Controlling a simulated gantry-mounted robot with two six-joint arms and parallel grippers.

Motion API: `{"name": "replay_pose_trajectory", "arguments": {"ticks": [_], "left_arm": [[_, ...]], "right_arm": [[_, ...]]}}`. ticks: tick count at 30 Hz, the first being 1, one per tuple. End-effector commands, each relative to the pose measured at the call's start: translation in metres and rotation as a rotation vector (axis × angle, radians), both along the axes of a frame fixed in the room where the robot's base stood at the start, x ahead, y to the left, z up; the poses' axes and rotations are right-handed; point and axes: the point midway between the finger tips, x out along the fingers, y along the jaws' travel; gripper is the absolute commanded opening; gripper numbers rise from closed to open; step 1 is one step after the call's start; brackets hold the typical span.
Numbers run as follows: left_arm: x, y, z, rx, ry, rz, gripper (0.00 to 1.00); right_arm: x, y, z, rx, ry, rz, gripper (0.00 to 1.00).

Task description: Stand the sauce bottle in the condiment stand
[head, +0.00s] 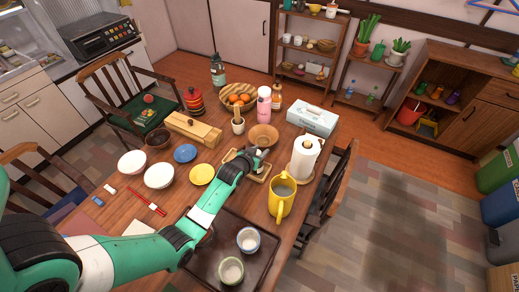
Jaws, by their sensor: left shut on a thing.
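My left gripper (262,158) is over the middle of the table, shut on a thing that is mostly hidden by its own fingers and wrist. I take this thing to be the sauce bottle; its tilt and lower end do not show. The low wooden tray (263,179) under and around the gripper looks like the condiment stand. My arm and gripper cover much of it, so I cannot tell whether the held thing touches it. My right gripper is not in view.
A brown bowl (264,134) sits just behind the gripper. A paper towel roll (304,158) and a yellow pitcher (282,196) stand to its right. A pink bottle (264,104) and a small bottle (277,96) stand farther back. A yellow plate (202,174) lies left.

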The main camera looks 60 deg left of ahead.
Motion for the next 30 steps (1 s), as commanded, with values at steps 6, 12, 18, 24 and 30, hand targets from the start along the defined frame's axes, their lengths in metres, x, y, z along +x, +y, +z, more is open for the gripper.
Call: {"name": "replay_pose_trajectory", "arguments": {"ticks": [6,12,18,24,30], "left_arm": [[0.000,0.000,-0.001,0.002,-0.002,0.000,0.00],[0.000,0.000,-0.006,0.001,-0.002,0.000,0.00],[0.000,0.000,-0.005,0.001,-0.001,0.000,0.73],[0.000,0.000,-0.005,0.001,-0.001,0.000,0.73],[-0.007,-0.006,0.006,0.001,-0.001,0.000,0.73]], "right_arm": [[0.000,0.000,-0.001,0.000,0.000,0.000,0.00],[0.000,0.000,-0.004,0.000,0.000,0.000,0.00],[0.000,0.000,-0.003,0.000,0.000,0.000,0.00],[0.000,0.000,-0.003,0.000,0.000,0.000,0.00],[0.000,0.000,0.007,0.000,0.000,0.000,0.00]]}}
